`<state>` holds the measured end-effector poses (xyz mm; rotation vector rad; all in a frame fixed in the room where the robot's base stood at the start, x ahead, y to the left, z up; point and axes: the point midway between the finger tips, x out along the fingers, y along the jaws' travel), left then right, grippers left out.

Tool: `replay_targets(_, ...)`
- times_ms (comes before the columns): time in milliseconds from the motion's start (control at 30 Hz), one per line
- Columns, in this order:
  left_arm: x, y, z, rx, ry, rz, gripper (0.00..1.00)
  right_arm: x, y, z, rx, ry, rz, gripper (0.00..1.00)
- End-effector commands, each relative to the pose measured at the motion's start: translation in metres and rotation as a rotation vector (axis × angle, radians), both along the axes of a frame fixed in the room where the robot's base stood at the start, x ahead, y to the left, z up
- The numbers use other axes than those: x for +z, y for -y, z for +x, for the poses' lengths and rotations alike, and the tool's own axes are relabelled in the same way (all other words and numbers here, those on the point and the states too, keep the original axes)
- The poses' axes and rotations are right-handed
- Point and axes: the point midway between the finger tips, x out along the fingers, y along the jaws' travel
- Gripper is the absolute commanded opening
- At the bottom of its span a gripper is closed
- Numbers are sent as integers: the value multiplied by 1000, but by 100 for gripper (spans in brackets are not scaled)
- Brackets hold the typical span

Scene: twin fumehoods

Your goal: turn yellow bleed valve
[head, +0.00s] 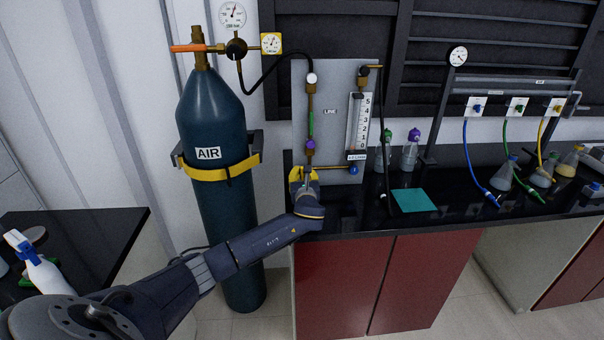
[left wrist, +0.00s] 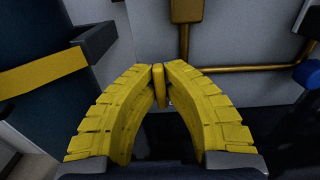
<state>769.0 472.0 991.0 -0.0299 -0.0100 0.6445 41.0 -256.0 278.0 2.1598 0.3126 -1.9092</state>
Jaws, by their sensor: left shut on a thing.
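My left gripper (head: 303,176) is at the lower left of the grey panel (head: 328,80), below the purple knob (head: 310,145). In the left wrist view, the curved yellow fingers of my left gripper (left wrist: 160,70) meet at their tips around a small yellow handle (left wrist: 160,88), which looks like the yellow bleed valve. The handle stands upright between the fingertips. In the head view I cannot make the handle out from the yellow fingers. My right gripper is in neither view.
A dark blue AIR cylinder (head: 210,115) stands left of the panel, with an orange handle (head: 188,47) and gauges on top. A flowmeter (head: 359,122) and a blue knob (head: 354,170) are right of my gripper. Flasks and a teal mat (head: 414,200) sit on the black counter.

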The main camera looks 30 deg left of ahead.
Motion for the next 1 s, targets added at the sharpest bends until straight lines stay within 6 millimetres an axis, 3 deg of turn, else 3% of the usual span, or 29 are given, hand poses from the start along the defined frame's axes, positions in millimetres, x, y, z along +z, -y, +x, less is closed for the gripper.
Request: replay_targets(1000,-3,-3,-3,2,526,-702,0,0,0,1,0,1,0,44)
